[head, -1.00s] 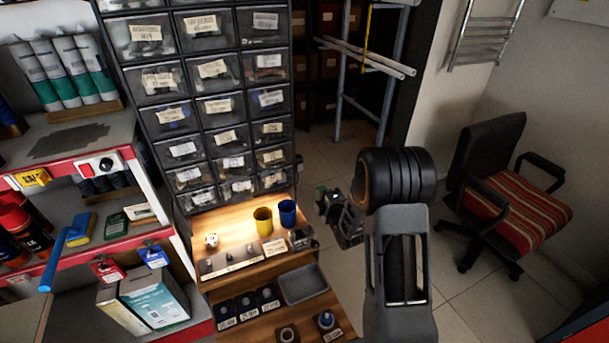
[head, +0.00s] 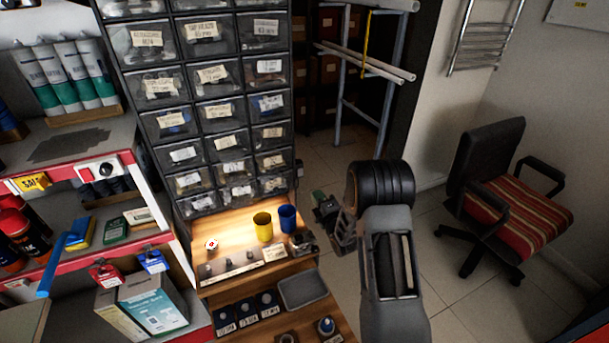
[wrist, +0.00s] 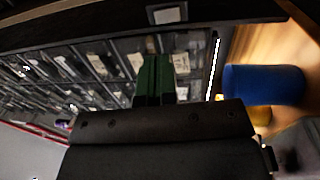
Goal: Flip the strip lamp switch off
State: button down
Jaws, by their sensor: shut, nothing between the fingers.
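My gripper (head: 320,198), with dark green fingers, is in the air right of the lit bench shelf, shut and empty. In the wrist view the closed green fingers (wrist: 154,80) point towards the drawer fronts. A bright strip lamp (wrist: 213,65) is lit below the drawers there, and its glow falls on the wooden shelf (head: 236,228). A grey panel with several small knobs or toggles and a pale label (head: 232,271) lies along the shelf front. I cannot tell which of them is the lamp switch, or its position. My gripper is apart from the panel.
A yellow cup (head: 263,227) and a blue cup (head: 287,218) stand on the shelf between the gripper and the panel. A small white and red item (head: 211,244) is at its left. A drawer cabinet (head: 215,110) rises behind. Floor is free near the chair (head: 500,185).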

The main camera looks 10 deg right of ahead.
aim_at(302, 169)
jog(key=p+x, duration=0.1)
jog(key=x, duration=0.9)
jog(key=shift+w+a+p, duration=0.1)
jog(key=shift+w+p, duration=0.2)
jog(key=shift+w, duration=0.15)
jog(key=shift+w+f+b, duration=0.1)
jog(key=shift+w+b, duration=0.05)
jog(key=shift+b, duration=1)
jog(key=shift+w+r, duration=0.1)
jog(key=shift+r, duration=0.4)
jog(key=shift+a, duration=0.1)
jog(key=r+b+v, duration=0.2)
jog(key=r+v, duration=0.1)
jog(key=v, duration=1.1)
